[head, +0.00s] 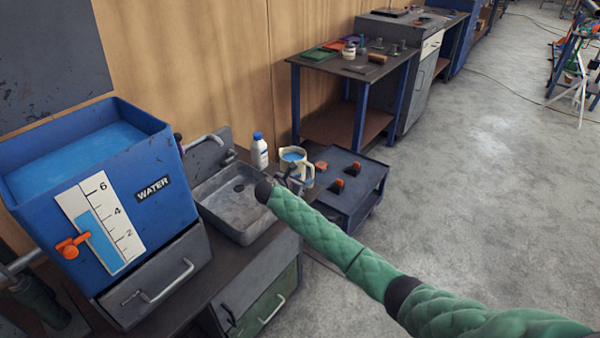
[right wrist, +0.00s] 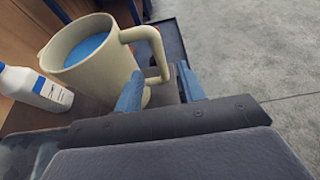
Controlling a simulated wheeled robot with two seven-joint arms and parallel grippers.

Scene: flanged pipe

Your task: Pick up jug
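The jug (head: 293,154) is cream coloured, upright, with blue liquid inside, and stands at the right end of the counter beside the sink. In the right wrist view the jug (right wrist: 92,62) fills the upper left, its handle towards my gripper. My right gripper (head: 290,178) is right in front of the jug. In the wrist view its blue fingers (right wrist: 161,88) are apart, with the lower handle showing between them. I cannot tell whether they touch it. My left gripper is not in view.
A white bottle with blue cap (head: 259,150) stands left of the jug, behind the sink (head: 240,200). A blue water tank (head: 110,190) is at the left. A low dark cart (head: 355,180) with orange-black knobs stands right of the jug. Open floor lies further right.

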